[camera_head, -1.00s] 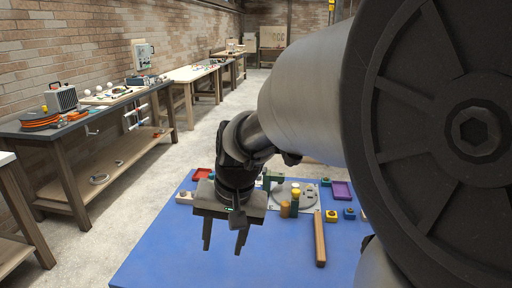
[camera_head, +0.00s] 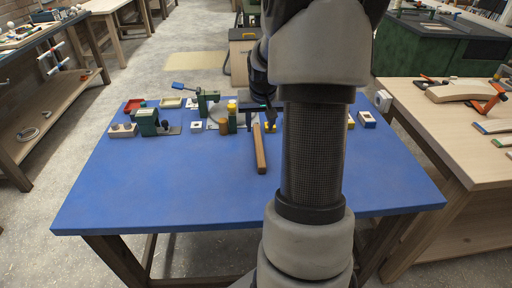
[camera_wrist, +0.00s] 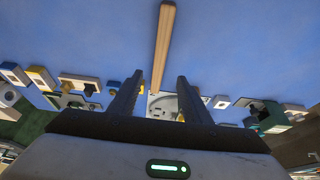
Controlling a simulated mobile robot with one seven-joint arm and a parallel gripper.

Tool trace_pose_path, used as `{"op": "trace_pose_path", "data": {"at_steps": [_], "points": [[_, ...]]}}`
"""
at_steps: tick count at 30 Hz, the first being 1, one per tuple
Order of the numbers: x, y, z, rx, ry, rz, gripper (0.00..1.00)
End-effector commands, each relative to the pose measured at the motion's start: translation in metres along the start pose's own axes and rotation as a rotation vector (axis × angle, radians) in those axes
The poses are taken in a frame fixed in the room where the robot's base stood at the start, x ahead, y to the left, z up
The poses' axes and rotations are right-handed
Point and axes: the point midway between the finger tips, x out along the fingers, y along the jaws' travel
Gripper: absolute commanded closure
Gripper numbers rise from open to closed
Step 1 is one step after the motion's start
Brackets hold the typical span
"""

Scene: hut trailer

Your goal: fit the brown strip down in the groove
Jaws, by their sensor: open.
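The brown strip (camera_head: 259,150) is a long wooden bar lying on the blue table, its length running from front to back. In the wrist view the strip (camera_wrist: 163,45) is at top centre, beyond the fingertips, and its near end points into the gap between the fingers. My gripper (camera_wrist: 157,80) is open with nothing held; in the head view it (camera_head: 262,117) is near the strip's far end, partly hidden by my arm. A grey round piece on a pale plate (camera_wrist: 162,105) shows between the fingers. I cannot make out the groove.
The front of the table is clear. A wooden bench (camera_head: 450,135) stands at right.

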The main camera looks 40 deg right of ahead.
Motion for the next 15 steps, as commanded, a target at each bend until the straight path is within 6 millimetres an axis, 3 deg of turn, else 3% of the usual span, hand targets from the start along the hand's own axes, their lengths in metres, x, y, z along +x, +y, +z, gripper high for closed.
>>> {"op": "trace_pose_path", "data": {"at_steps": [1,6,15], "points": [[0.015,-0.001,0.002,0.001,-0.004,-0.002,0.56],[0.044,-0.001,0.001,0.000,-0.002,-0.001,0.56],[0.068,0.000,0.003,0.001,-0.003,-0.001,0.56]]}}
